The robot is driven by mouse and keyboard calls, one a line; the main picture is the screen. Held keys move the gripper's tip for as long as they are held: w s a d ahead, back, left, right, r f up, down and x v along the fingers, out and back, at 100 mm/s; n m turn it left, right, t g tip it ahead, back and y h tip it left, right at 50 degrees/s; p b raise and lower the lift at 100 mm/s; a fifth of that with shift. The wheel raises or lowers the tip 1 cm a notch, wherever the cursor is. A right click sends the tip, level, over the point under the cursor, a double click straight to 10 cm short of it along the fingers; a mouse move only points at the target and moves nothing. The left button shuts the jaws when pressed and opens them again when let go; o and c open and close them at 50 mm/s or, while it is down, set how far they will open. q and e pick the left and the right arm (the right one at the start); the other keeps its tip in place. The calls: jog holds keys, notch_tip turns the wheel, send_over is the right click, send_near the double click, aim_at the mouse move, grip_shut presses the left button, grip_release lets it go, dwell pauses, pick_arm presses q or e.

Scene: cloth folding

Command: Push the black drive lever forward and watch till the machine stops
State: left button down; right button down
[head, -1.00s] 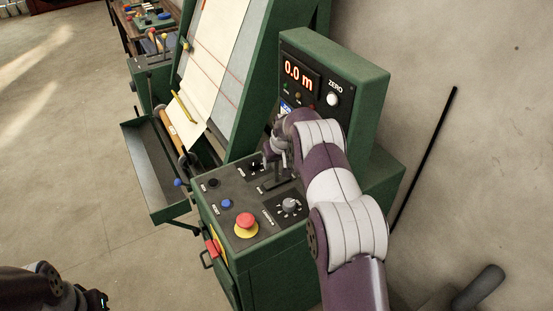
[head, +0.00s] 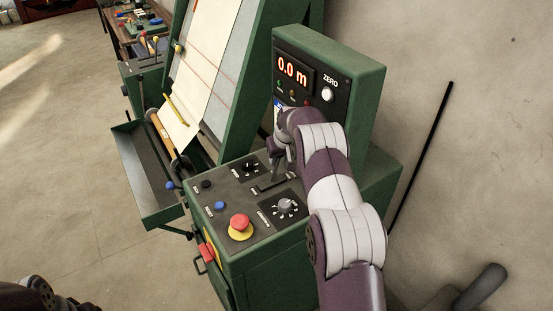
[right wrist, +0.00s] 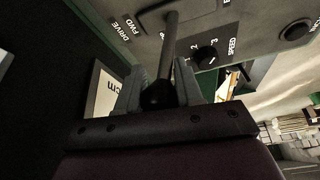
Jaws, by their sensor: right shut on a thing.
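The black drive lever (right wrist: 171,52) stands in its slot on the machine's control panel, beside the word DRIVE in the right wrist view. My right gripper (right wrist: 158,92) is shut on the lever's dark knob, with a finger on either side. In the head view my right gripper (head: 281,160) is at the far end of the panel and mostly hides the lever. The green machine's display (head: 293,71) reads 0.0 m. Part of my left arm shows at the lower left corner; its fingers are out of sight.
The panel holds a red emergency button (head: 240,226), a speed dial (head: 286,207), and blue (head: 220,205) and black buttons. A white ZERO button (head: 327,94) is beside the display. Cloth (head: 205,70) lies on the sloped board. A grey tray (head: 150,178) juts out at left.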

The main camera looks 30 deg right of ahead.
jog(key=shift+s+f, duration=0.4)
jog(key=shift+f, duration=0.2)
dwell(0.3)
jog(key=c, duration=0.8)
grip_release()
jog(key=shift+d+r, duration=0.2)
jog(key=shift+d, duration=0.1)
jog(key=shift+a+r+b, duration=0.15)
jog(key=shift+r+b, duration=0.2)
jog(key=shift+r, duration=0.25)
jog(key=b+v, duration=0.3)
jog(key=v, duration=0.8)
jog(key=shift+s+r, duration=0.2)
jog(key=shift+r, duration=0.05)
